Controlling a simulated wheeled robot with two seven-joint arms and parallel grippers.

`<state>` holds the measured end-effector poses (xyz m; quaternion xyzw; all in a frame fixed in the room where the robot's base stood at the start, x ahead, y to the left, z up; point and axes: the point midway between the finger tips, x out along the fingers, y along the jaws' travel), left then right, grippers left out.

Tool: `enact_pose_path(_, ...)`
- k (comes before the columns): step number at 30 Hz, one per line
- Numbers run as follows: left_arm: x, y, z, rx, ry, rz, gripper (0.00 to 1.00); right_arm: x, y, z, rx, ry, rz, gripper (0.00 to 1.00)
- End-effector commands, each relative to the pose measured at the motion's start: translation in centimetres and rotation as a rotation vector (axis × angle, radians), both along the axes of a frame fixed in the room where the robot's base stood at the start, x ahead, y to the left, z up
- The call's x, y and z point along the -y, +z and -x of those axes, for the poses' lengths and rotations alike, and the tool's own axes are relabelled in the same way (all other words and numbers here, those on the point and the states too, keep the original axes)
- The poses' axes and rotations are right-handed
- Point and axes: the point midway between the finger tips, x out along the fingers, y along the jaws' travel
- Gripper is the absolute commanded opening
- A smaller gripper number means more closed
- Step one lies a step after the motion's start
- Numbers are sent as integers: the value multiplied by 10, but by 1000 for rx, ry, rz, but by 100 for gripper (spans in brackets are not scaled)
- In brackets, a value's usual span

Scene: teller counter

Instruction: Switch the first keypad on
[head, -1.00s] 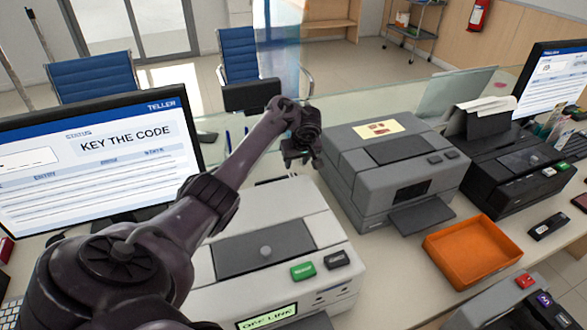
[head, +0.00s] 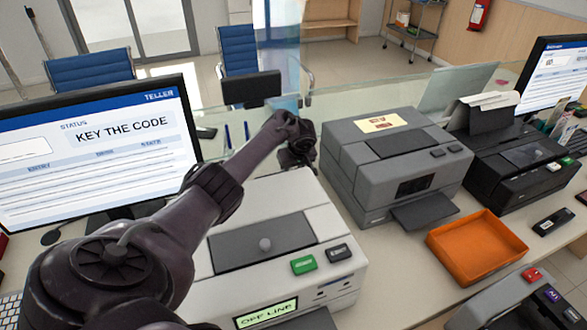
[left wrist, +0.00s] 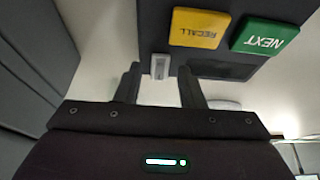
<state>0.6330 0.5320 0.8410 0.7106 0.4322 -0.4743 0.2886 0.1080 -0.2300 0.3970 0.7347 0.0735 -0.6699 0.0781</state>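The keypad (left wrist: 225,68) shows in the left wrist view as a dark panel with a yellow RECALL button (left wrist: 199,28) and a green NEXT button (left wrist: 263,36), lettering upside down. A small light-grey switch-like piece (left wrist: 160,66) sits at its edge. My left gripper (left wrist: 160,78) is open, its two fingertips on either side of that piece; I cannot tell whether they touch it. In the head view my left gripper (head: 298,162) is low behind the light-grey printer, fingers mostly hidden. I cannot make out the keypad there. My right gripper is not in view.
The light-grey printer (head: 325,225) reads OFF LINE on its display (head: 267,313). A monitor (head: 100,150) at left reads KEY THE CODE. A grey machine (head: 390,160), a black printer (head: 520,160) and an orange tray (head: 476,248) stand to the right.

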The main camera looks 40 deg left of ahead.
Motion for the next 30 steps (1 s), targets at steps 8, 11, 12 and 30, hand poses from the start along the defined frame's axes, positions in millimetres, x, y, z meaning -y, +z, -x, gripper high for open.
enact_pose_path(8,0,0,0,0,0,1,0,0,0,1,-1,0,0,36)
enact_pose_path(11,0,0,0,-1,0,2,0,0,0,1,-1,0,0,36)
enact_pose_path(12,0,0,0,-3,2,5,0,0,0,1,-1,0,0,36)
enact_pose_path(30,-12,-3,-7,-121,12,248,0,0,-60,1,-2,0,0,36)
